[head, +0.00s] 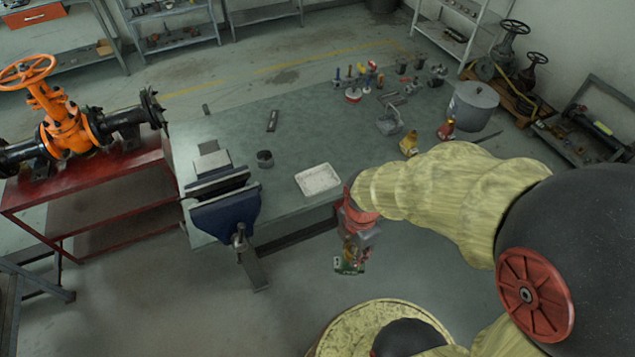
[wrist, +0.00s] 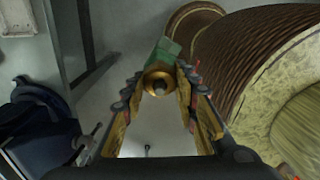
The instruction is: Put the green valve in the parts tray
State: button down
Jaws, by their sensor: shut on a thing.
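The green valve (wrist: 167,52), with a brass-coloured round end, is held between the fingertips of my gripper (wrist: 160,85) in the wrist view. In the head view my gripper (head: 352,250) hangs in front of the bench's near edge, and a bit of green from the valve (head: 340,266) shows at its tip, over the floor. The fingers partly hide the valve. The white shallow rectangular parts tray (head: 318,180) lies on the bench near its front edge, up and left of my gripper. It looks empty.
A yellow valve (head: 409,144), a red-handled part (head: 447,130) and a grey pot (head: 472,105) stand further right. The bench middle (head: 315,130) is mostly clear.

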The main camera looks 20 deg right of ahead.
aim_at(318, 181)
jog(key=i, duration=1)
